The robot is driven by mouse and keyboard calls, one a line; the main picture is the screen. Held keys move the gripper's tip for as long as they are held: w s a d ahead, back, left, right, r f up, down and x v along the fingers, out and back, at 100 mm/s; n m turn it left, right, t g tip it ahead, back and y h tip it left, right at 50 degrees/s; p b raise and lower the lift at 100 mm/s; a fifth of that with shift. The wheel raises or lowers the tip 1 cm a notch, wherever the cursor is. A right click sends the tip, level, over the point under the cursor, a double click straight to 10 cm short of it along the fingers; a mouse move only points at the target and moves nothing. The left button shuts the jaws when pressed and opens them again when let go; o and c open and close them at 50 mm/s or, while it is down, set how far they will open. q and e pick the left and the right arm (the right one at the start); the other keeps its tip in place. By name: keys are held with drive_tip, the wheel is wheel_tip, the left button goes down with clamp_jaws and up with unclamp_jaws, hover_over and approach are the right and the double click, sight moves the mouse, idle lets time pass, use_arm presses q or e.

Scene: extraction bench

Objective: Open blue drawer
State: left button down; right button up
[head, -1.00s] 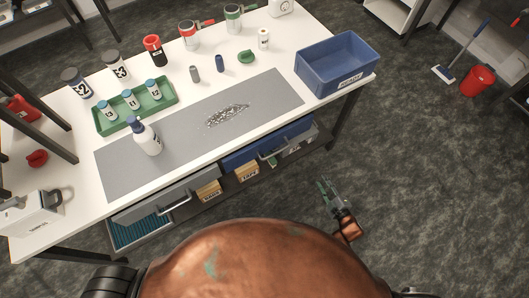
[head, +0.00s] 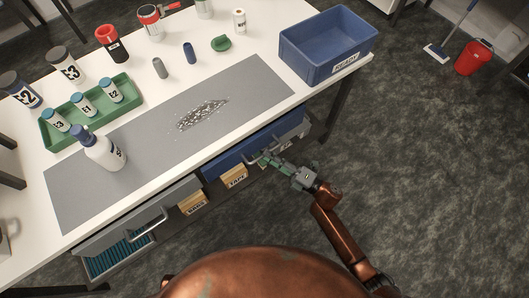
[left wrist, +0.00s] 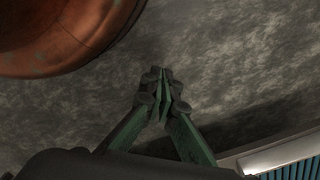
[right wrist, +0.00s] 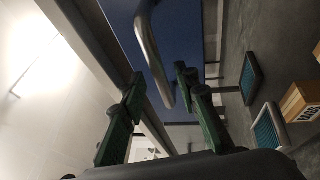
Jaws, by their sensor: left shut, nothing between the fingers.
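The blue drawer (head: 226,164) is under the front edge of the white bench and looks closed. Its metal bar handle (right wrist: 152,50) shows in the right wrist view, with the blue drawer front (right wrist: 187,35) behind it. My right gripper (head: 262,158) is at the drawer front by the handle. In the right wrist view its fingers (right wrist: 158,80) are apart, with the handle bar between them; I cannot tell whether they touch it. My left gripper (left wrist: 162,76) is shut and empty over the floor, outside the head view.
Small cardboard boxes (head: 233,177) sit below the bench. A blue bin (head: 300,62), bottles and a green tray (head: 50,133) stand on top.

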drive_tip(key=shift+x, duration=0.95)
drive_tip(key=shift+f, duration=0.1)
clamp_jaws()
